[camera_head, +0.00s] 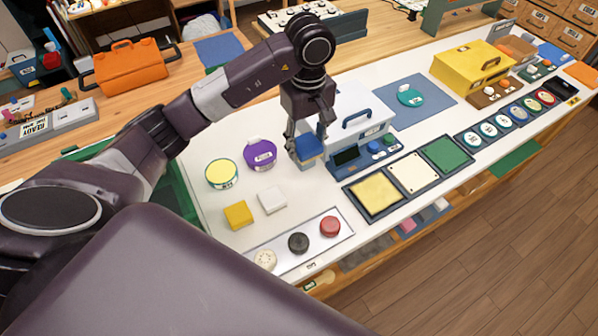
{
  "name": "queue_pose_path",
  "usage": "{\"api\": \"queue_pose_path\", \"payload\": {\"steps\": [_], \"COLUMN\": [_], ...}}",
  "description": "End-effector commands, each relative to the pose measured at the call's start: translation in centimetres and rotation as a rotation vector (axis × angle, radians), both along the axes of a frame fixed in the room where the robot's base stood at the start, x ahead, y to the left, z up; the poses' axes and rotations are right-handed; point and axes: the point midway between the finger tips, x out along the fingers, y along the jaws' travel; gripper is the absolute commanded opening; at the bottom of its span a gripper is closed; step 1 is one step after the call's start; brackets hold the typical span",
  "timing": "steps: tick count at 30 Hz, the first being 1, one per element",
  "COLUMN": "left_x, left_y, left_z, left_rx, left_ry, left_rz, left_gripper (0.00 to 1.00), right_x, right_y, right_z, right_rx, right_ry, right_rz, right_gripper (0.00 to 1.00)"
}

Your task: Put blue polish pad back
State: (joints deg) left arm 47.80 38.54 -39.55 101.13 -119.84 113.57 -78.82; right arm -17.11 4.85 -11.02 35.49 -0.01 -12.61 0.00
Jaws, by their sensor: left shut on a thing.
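The blue polish pad (308,148) is a small blue block with a paler underside. My left gripper (308,138) points down from above and is shut on it. The pad is over the white worktop, just left of a white box with a blue handle (359,124). I cannot tell whether the pad touches the worktop. A yellow pad (238,215) and a white pad (272,200) lie side by side, lower left of the blue one. My right gripper is out of view.
A yellow round tin (221,174) and a purple one (260,154) stand left of the pad. A tray strip (281,254) with round pieces lies in front. Yellow, cream and green panels (411,173) lie to the right. Bare white worktop (300,195) shows between them.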

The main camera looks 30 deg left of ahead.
Motion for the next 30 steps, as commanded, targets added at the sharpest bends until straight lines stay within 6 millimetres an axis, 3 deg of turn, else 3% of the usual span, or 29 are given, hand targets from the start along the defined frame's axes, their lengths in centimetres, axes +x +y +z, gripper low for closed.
{"api": "queue_pose_path", "payload": {"steps": [6, 12, 19, 25, 30], "left_x": [-0.3, -0.2, -0.2, -0.1, 0.0], "left_y": [0.1, 0.1, 0.1, 0.1, 0.2], "left_z": [-5.7, -9.9, -12.1, -15.0, -15.6], "left_rx": [0.001, 0.001, 0.002, 0.001, 0.002], "left_ry": [0.01, 0.004, 0.003, 0.002, 0.0], "left_rz": [0.002, 0.001, 0.002, 0.001, 0.0], "left_gripper": [0.24, 0.24, 0.24, 0.24, 0.24], "right_x": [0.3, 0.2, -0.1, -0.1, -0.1], "right_y": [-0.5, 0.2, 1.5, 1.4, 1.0], "right_z": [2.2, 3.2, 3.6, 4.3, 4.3], "right_rx": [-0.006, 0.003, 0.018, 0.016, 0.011], "right_ry": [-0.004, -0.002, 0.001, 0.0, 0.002], "right_rz": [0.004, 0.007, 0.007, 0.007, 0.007], "right_gripper": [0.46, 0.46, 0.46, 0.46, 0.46]}}
